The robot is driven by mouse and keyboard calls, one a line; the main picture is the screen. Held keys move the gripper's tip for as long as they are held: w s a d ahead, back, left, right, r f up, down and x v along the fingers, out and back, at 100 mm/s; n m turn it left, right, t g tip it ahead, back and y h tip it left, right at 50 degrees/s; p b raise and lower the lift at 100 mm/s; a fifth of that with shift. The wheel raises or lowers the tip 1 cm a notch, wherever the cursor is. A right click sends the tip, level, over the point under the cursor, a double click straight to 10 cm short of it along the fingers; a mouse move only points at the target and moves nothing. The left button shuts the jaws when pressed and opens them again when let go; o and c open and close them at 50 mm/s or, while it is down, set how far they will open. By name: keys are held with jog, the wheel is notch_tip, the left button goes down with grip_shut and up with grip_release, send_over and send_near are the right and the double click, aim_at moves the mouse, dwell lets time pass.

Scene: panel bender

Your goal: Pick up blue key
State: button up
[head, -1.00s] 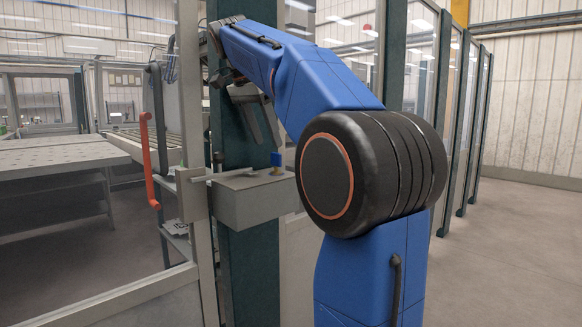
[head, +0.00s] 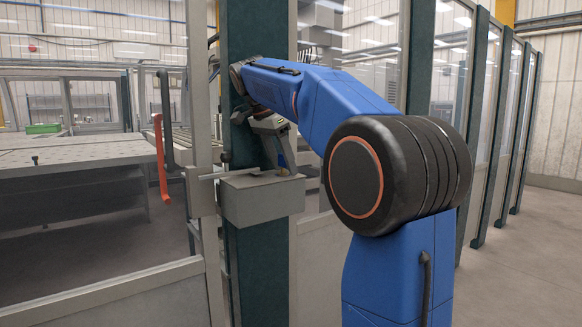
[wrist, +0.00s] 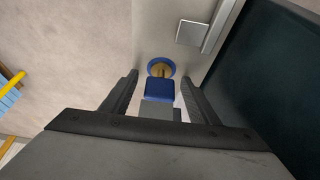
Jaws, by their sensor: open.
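The blue key (wrist: 159,88) stands in a round lock with a blue ring (wrist: 161,66) in the wrist view. In the head view the key (head: 282,161) is a small blue patch on top of the grey lock box (head: 262,200), partly hidden by my gripper. My gripper (wrist: 160,92) is open, with one finger on each side of the key. I cannot tell whether either finger touches it. In the head view my gripper (head: 281,150) points down just above the box.
The box is fixed to a dark green post (head: 238,50) of the fence. An orange handle (head: 161,158) hangs left of it. Glazed fence panels (head: 350,45) stand behind my arm. A long table (head: 75,152) is at the left; floor is clear at right.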

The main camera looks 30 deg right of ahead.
jog(key=c, duration=1.1)
jog(key=shift+c, duration=0.2)
jog(key=shift+r, duration=0.15)
jog(key=shift+r, duration=1.6)
jog(key=s, duration=1.8)
jog(key=shift+d, duration=0.3)
jog(key=shift+r, duration=0.1)
jog(key=shift+r, duration=0.4)
